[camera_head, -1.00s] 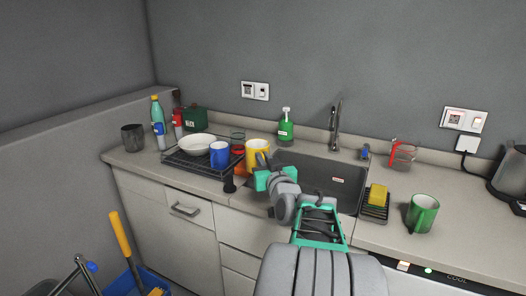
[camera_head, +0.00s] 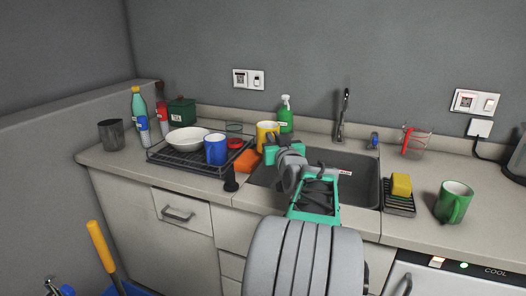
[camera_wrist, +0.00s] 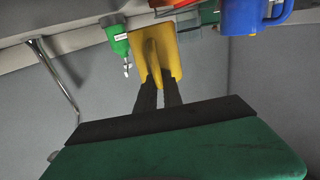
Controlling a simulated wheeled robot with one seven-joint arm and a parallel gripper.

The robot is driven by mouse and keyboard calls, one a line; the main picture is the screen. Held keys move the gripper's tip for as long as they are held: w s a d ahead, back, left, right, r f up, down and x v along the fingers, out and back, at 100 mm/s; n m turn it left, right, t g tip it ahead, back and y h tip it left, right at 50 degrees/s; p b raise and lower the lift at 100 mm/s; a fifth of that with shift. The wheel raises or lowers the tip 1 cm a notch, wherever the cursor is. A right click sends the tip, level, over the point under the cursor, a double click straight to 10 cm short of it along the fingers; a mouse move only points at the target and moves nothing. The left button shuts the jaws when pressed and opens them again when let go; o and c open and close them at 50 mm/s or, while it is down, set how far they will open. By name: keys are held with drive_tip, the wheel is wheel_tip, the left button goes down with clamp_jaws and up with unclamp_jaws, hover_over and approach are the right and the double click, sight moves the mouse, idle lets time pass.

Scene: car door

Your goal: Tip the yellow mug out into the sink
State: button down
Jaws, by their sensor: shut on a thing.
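The yellow mug (camera_head: 265,133) is near the back left edge of the sink (camera_head: 350,176), partly hidden behind my gripper (camera_head: 272,149). In the wrist view the yellow mug (camera_wrist: 168,52) sits at the tips of my gripper's two dark fingers (camera_wrist: 157,92), which are closed together on its handle side. That view appears upside down, and the mug looks roughly upright. I cannot see what is inside the mug. The sink basin is dark grey, and its right part is open to view.
Left of the sink stands a dish rack (camera_head: 190,158) with a white bowl (camera_head: 187,140) and a blue mug (camera_head: 216,149). A green spray bottle (camera_head: 286,114) and a faucet (camera_head: 342,118) stand behind. A sponge (camera_head: 401,185) and a green mug (camera_head: 453,202) are at right.

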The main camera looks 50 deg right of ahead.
drive_tip(key=shift+w+f+b, duration=0.3)
drive_tip(key=shift+w+f, duration=0.1)
drive_tip(key=shift+f, duration=0.2)
drive_tip(key=shift+r+p, duration=0.2)
drive_tip(key=shift+p, duration=0.15)
drive_tip(key=shift+s+d+r+m+p, duration=0.25)
drive_tip(key=shift+m+p, duration=0.25)
drive_tip(key=shift+p, duration=0.45)
drive_tip(key=shift+s+d+r+m+p, duration=0.2)
drive_tip(key=shift+m+p, duration=0.3)
drive_tip(key=shift+p, duration=0.4)
drive_tip(key=s+d+f+m+p, duration=0.2)
drive_tip(key=d+f+m+p, duration=0.2)
drive_tip(key=m+p, duration=0.2)
drive_tip(key=shift+s+f+p, duration=0.15)
drive_tip(key=shift+f+p, duration=0.2)
drive_tip(key=shift+f+m+p, duration=0.25)
drive_tip(key=shift+m+p, duration=0.35)
drive_tip(key=shift+p, duration=0.15)
